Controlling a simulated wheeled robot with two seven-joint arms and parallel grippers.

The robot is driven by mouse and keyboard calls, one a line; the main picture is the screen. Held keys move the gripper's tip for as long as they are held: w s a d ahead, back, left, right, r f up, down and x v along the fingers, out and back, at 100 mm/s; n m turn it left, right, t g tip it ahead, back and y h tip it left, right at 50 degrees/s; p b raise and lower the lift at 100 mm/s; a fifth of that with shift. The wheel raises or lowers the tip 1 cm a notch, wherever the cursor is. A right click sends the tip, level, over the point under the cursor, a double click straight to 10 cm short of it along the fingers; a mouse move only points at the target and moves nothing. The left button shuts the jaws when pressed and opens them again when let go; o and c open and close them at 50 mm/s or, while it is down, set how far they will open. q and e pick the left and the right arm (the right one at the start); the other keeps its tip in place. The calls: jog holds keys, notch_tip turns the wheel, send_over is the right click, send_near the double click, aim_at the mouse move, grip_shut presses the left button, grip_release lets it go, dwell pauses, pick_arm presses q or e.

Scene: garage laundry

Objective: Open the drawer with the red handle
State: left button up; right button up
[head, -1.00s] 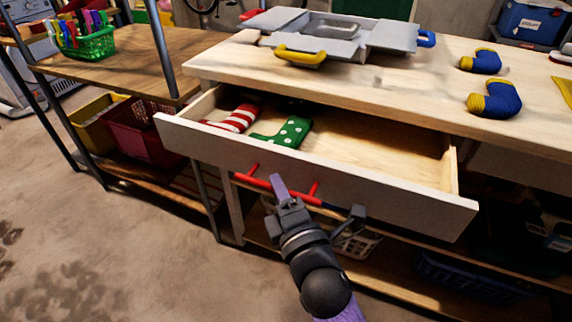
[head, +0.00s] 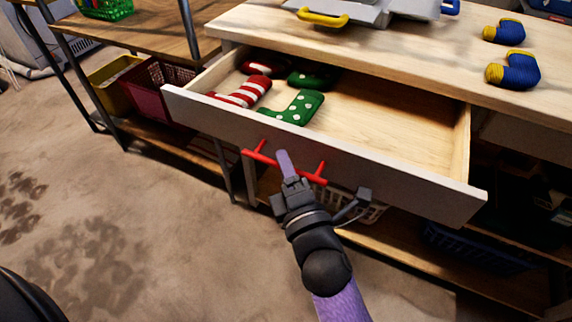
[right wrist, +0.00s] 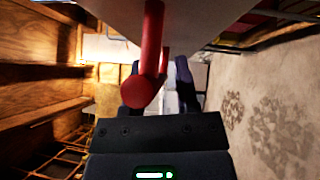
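The drawer (head: 330,171) with the red handle (head: 312,177) stands well pulled out from under the wooden worktop. Striped (head: 243,93) and green dotted (head: 297,107) stocking-shaped items lie inside at its left. My right gripper (head: 285,165) is at the handle's bar, in front of the drawer face. In the right wrist view the red handle (right wrist: 151,50) partly covers the left finger. Its fingers are apart, with a gap visible between them. Whether they touch the bar is unclear. My left gripper is out of view.
The worktop (head: 400,62) carries blue-and-yellow items (head: 513,70) and a grey piece with a yellow handle (head: 323,18). A shelf with yellow (head: 112,75) and dark red (head: 157,90) baskets stands at left. The floor (head: 130,190) in front is clear.

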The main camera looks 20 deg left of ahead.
jog(key=shift+o, duration=0.4)
jog(key=shift+s+d, duration=0.15)
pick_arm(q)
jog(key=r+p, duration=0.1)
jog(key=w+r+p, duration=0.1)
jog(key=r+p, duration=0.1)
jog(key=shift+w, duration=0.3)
pick_arm(e)
jog(key=v, duration=0.9)
jog(key=shift+s, duration=0.25)
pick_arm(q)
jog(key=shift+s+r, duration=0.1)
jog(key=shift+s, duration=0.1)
pick_arm(e)
jog(key=shift+d, duration=0.15)
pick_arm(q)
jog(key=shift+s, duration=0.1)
pick_arm(e)
jog(key=shift+f, duration=0.1)
